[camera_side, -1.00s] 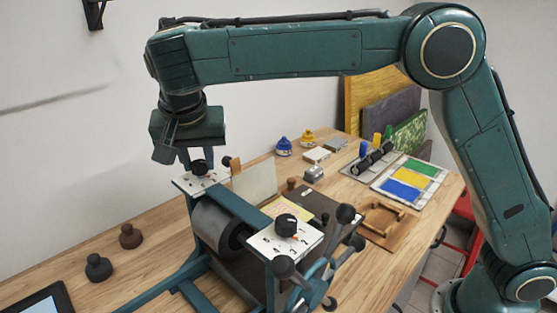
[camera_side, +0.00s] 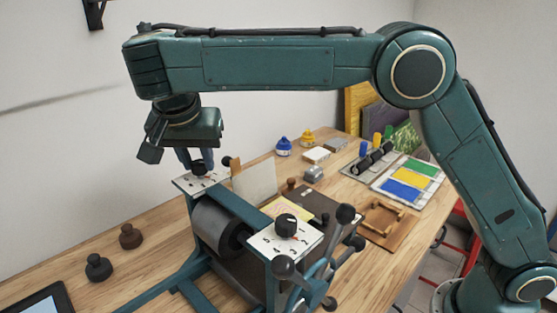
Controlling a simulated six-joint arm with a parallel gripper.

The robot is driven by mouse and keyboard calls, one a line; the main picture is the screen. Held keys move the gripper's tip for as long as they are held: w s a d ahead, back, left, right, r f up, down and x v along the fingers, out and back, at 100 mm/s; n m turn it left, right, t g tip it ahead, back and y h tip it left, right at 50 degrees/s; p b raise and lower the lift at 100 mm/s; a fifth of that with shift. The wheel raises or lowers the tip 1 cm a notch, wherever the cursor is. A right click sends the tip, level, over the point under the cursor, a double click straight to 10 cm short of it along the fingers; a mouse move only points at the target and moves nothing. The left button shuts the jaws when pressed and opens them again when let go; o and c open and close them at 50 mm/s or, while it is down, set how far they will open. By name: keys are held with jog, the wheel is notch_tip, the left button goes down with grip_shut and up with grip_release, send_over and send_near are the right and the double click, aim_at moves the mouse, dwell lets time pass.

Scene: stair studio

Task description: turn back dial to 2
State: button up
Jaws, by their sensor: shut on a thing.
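The back dial (camera_side: 199,170) is a small black knob on a white marked plate (camera_side: 188,182) at the far end of the teal press. My gripper (camera_side: 197,163) points down over this plate, with its fingers shut on the back dial. The fingers partly cover the knob, and its pointer setting is too small to read. The front dial (camera_side: 286,225) is a larger black knob on its own white plate (camera_side: 268,243) at the near end of the press. Nothing touches it.
The press roller (camera_side: 215,225) lies between the two plates. A spoked handwheel (camera_side: 318,280) with black knobs stands at the near right. Two dark knobbed weights (camera_side: 98,267) sit on the left of the table. Ink slabs (camera_side: 404,190) and bottles (camera_side: 283,147) are behind.

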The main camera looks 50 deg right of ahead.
jog(key=o, duration=1)
jog(key=shift+d+n+t+y, duration=0.1)
jog(key=shift+n+t+y, duration=0.2)
jog(key=shift+n, duration=0.6)
